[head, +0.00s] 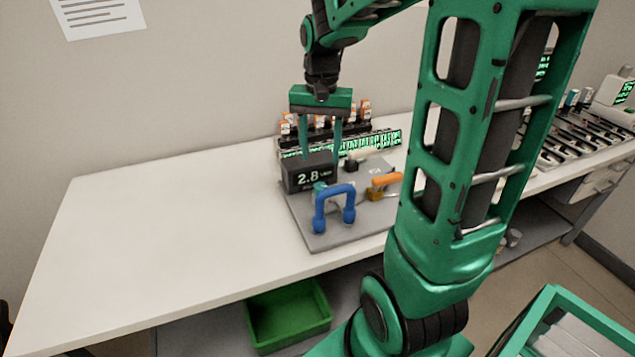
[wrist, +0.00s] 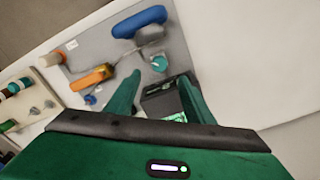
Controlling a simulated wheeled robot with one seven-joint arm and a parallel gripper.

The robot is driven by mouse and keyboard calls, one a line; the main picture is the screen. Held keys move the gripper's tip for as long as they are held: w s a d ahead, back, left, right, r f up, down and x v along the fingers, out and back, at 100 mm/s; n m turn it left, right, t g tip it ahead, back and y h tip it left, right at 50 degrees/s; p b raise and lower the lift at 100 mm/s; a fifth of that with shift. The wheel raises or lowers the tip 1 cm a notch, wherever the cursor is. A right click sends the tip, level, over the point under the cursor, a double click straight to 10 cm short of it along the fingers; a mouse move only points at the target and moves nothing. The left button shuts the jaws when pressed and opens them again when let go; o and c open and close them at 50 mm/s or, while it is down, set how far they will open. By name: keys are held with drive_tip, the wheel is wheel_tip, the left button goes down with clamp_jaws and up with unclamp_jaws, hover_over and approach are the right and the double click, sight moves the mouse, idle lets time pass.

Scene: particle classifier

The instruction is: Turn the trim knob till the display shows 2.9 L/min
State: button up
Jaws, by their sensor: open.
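The dark display box (head: 309,173) stands on a grey panel (head: 330,238) and reads 2.8. A small teal knob (head: 319,187), which looks like the trim knob, sits in front of the box, partly hidden by the blue handle. In the wrist view the teal knob (wrist: 159,63) shows just beyond my fingertips, roughly between them, with clear space around it. My gripper (head: 321,152) points down over the display box, open and empty. In the wrist view the fingers of my gripper (wrist: 160,76) are spread on either side of the box (wrist: 160,101).
A blue handle (head: 333,193) stands close to the knob. An orange-handled part (head: 386,180) lies to its right. Several orange-capped bottles (head: 364,108) stand behind the panel. The white bench (head: 170,220) is clear on the left. A green bin (head: 288,313) sits below.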

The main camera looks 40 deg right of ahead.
sight(320, 186)
wheel_tip(320, 186, down, 10)
idle(0.5)
